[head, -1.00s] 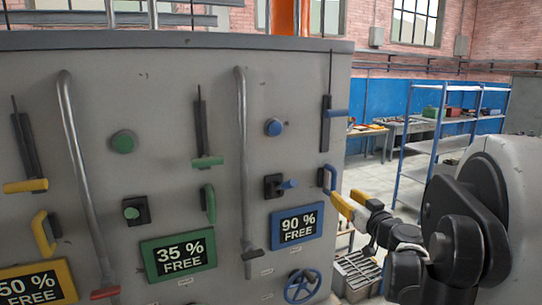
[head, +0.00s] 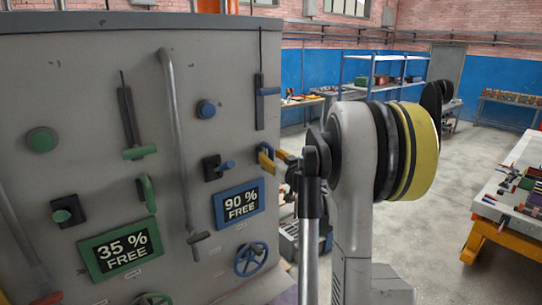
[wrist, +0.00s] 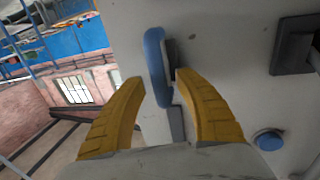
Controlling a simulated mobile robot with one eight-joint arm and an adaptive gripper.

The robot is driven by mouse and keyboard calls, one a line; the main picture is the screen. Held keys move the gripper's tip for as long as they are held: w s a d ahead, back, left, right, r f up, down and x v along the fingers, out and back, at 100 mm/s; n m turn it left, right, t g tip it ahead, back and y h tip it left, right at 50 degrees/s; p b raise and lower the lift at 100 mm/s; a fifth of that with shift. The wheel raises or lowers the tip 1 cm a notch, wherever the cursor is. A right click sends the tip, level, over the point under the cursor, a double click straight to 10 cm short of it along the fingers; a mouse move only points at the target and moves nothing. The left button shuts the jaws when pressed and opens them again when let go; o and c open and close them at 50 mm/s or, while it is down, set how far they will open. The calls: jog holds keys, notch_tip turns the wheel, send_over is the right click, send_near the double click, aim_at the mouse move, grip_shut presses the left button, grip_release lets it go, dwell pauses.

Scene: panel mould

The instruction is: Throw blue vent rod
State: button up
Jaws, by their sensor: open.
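A dark upright rod with a blue crosspiece (head: 267,91) is on the grey panel's upper right; I take it as the blue vent rod. Below it, a blue pull handle (wrist: 156,65) stands off the panel. My gripper (wrist: 158,82) is open, its yellow fingertips on either side of that handle's lower end in the wrist view. I cannot tell whether they touch it. A dark strip (wrist: 176,124), perhaps the rod's end, shows between the fingers. In the head view my gripper (head: 268,159) overlaps the handle, and my arm hides much beside it.
A blue knob (head: 206,109), a dark-based blue switch (head: 219,167), a "90 % FREE" sign (head: 239,203) and a blue valve wheel (head: 251,259) are nearby. A long grey lever (head: 177,150) stands left. A workbench (head: 510,190) is far right, with open floor before it.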

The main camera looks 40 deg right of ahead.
grip_shut()
jog(key=s+b, duration=0.2)
jog(key=s, duration=0.5)
jog(key=shift+s+a, duration=0.15)
jog(key=shift+a, duration=0.3)
grip_release()
jog(key=shift+s, duration=0.1)
